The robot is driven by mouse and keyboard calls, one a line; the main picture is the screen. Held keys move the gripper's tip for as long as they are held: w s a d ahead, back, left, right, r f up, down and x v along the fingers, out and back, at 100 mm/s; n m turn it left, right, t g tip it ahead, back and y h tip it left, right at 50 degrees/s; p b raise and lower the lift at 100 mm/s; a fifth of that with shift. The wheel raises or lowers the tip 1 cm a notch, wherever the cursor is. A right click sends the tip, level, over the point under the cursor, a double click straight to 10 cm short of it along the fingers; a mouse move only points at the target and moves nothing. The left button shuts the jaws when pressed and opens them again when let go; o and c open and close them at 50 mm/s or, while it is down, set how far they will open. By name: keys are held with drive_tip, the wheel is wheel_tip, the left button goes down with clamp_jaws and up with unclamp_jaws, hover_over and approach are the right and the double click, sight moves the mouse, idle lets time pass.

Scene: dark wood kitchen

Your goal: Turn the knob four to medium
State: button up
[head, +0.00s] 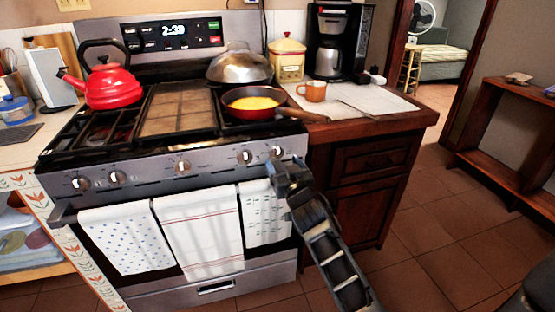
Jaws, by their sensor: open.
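Several silver knobs run in a row along the stove's front panel. Counting from the left, knob four (244,157) sits right of the middle knob (183,167). The rightmost knob (276,152) is close beside it. No readable marking shows which knob carries the number four, and the knob settings are too small to read. My gripper (279,165) is open at the right end of the panel, just below and in front of the rightmost knob. It lies to the right of knob four. Whether it touches the rightmost knob cannot be told.
Towels (200,230) hang on the oven door handle, left of and below my gripper. A red pan (240,113) with yellow food and a red kettle (108,84) stand on the stove. A wooden counter (385,122) adjoins on the right. The tiled floor (440,235) at right is clear.

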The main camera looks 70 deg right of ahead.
sight(279, 156)
drive_tip(key=shift+x, duration=2)
drive_tip(key=c, duration=1)
drive_tip(key=shift+c, duration=0.2)
